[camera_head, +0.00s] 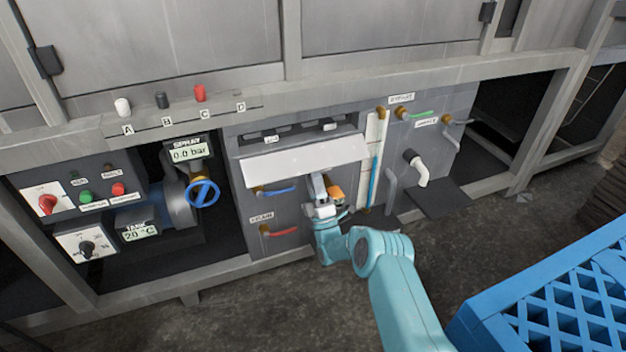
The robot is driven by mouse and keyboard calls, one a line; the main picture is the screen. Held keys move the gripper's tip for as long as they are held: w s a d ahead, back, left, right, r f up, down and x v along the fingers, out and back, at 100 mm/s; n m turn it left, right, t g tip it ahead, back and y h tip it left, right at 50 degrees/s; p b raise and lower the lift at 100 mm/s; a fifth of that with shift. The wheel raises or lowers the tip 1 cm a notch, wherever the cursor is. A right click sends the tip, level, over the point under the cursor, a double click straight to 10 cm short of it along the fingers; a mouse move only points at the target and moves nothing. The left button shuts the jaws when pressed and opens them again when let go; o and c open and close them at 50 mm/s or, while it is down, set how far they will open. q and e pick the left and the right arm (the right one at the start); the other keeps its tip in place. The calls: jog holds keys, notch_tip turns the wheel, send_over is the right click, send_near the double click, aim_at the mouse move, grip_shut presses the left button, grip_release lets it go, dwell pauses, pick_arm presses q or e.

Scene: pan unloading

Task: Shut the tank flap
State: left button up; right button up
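The flap that looks like the tank flap is a pale white panel (290,162) on the grey front of the machine, in the middle of the head view. It is tilted out from the front, below a row of dark slots with small labels. My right gripper (322,188) is just below the flap's lower edge, right of its middle. I cannot tell whether it touches the flap. Its fingers are small and partly hidden, so their opening is unclear. My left gripper is out of view.
A blue-handled valve (276,190) and a red-handled drain valve (280,232) sit below the flap. A sight tube (375,165) and a white spout (416,168) are to the right. A dark plate (440,198) juts out there. A blue crate (560,305) stands lower right.

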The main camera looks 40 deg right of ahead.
jog(key=shift+w+d+r, duration=0.1)
jog(key=shift+w+r, duration=0.25)
jog(key=shift+r, duration=0.1)
jog(key=shift+c, duration=0.3)
grip_shut()
dwell(0.9)
